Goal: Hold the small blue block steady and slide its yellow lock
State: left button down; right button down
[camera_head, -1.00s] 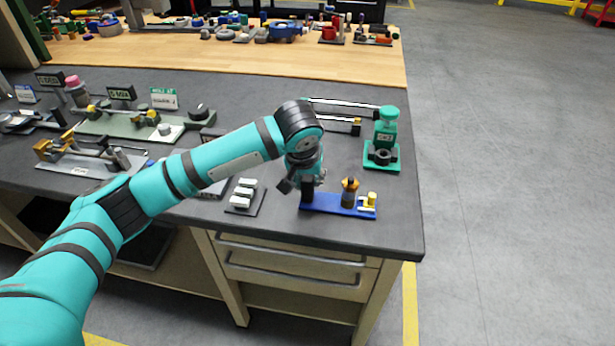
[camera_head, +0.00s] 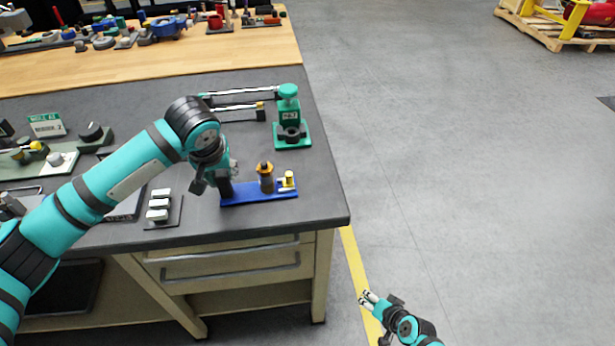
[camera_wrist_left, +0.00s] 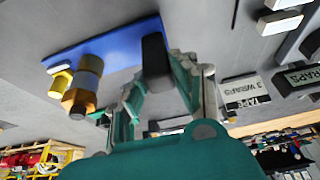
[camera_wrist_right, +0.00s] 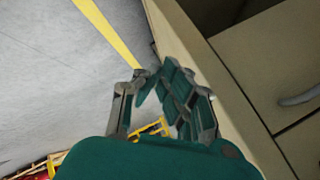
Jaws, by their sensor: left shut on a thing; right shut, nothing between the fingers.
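The small blue block (camera_head: 245,195) lies flat near the bench's front right corner. It carries a black post at its left end, a brown cylinder with an orange top (camera_head: 265,178), and a yellow lock piece (camera_head: 288,180) at its right end. My left gripper (camera_head: 222,186) is shut on the black post (camera_wrist_left: 155,52), and the left wrist view shows its fingers on either side of it. The lock also shows in the left wrist view (camera_wrist_left: 60,79). My right gripper (camera_head: 369,298) is shut and empty, in front of the bench and right of its corner, well apart from the block.
A green press-like fixture (camera_head: 290,125) stands behind the block. A dark plate with white blocks (camera_head: 160,208) lies to the left. The bench's drawer front (camera_head: 225,265) is close to my right gripper, also in the right wrist view (camera_wrist_right: 255,70).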

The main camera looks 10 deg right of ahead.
aim_at(308, 188)
pick_arm(q)
jog(key=shift+f, duration=0.1)
pick_arm(e)
jog(key=w+a+r+m+t+y, duration=0.1)
jog(key=w+r+t+y, duration=0.1)
jog(key=r, duration=0.9)
jog(key=w+a+r+m+t+y, duration=0.2)
jog(key=w+r, duration=0.3)
jog(key=r, duration=0.6)
jog(key=w+a+r+m+t+y, duration=0.1)
jog(key=w+a+r+t+y, duration=0.1)
jog(key=r, duration=0.9)
jog(key=shift+w+a+r+m+t, duration=0.15)
jog(key=shift+w+r+m+t, duration=0.2)
jog(key=shift+w, duration=0.45)
jog(key=x, duration=1)
jog(key=shift+w+a+r, duration=0.1)
jog(key=shift+w+a, duration=0.05)
jog(key=shift+s+a, duration=0.25)
jog(key=shift+a, duration=0.35)
jog(key=shift+s+a, duration=0.25)
jog(key=shift+a, duration=0.35)
jog(key=shift+s+a, duration=0.2)
jog(key=shift+a, duration=0.45)
